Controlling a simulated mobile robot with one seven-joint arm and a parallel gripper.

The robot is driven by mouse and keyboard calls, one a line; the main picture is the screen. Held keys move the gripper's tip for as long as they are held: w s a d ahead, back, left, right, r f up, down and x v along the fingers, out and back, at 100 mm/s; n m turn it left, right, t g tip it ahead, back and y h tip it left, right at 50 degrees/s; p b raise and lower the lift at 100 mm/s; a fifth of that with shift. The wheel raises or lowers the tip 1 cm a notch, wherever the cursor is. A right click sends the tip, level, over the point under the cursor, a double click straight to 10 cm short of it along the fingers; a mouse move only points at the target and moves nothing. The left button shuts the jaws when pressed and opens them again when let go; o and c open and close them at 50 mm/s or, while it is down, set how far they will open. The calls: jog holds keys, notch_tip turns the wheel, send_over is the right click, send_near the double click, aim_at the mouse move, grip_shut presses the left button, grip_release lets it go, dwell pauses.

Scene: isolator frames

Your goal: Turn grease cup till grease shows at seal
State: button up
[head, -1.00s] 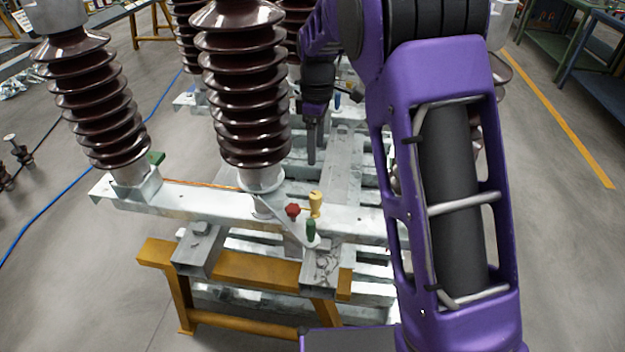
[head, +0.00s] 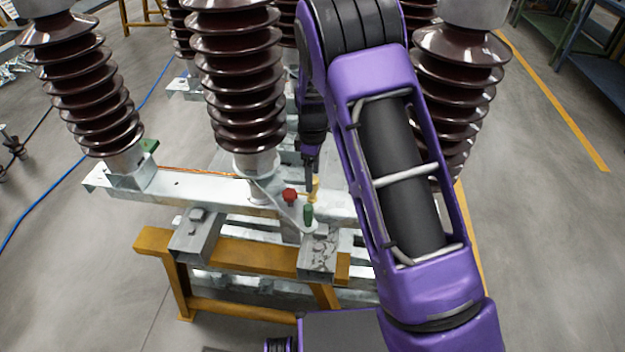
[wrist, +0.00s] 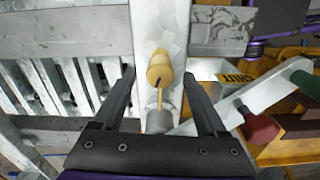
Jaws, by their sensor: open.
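The brass-yellow grease cup (head: 315,187) stands on the steel frame beside the red knob. In the wrist view the cup (wrist: 159,68) is a rounded yellow piece with a dark mark and a thin yellow stem running toward a grey cylinder (wrist: 160,119). My gripper (head: 311,168) points down at the cup in the head view. In the wrist view my gripper (wrist: 159,76) is open, one finger on each side of the cup, with a gap on both sides. I cannot make out any grease or a seal.
A red knob (head: 290,195) and a green handle (head: 308,214) sit close by the cup. Brown ribbed insulators (head: 237,80) rise around my arm. A yellow label (wrist: 236,77) lies right of the cup. Yellow trestle beams (head: 235,257) support the frame.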

jog(key=shift+f, duration=1.15)
grip_shut()
